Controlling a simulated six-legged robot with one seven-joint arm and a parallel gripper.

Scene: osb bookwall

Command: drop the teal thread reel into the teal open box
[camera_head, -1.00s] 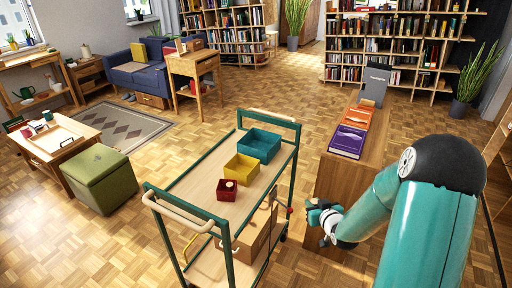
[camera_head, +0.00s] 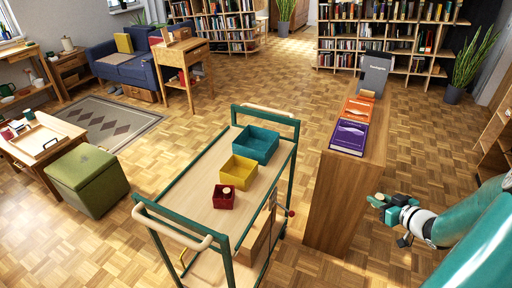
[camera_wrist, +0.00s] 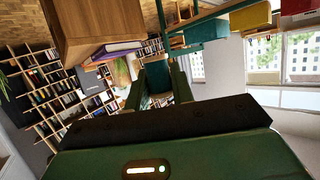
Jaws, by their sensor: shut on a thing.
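The teal open box (camera_head: 270,158) stands at the far end of the trolley's top shelf and looks empty. It also shows at the top of the wrist view (camera_wrist: 208,31). My gripper (camera_head: 383,202) is in the air right of the wooden cabinet, well apart from the box. In the wrist view its fingers (camera_wrist: 158,78) are shut on a teal thing, which I take for the thread reel (camera_wrist: 158,76). The reel is small and partly hidden by the fingers in the head view.
The wooden cabinet (camera_head: 340,195), bearing purple and orange books (camera_head: 349,136), stands between trolley and gripper. A green stool (camera_head: 90,182) is at left.

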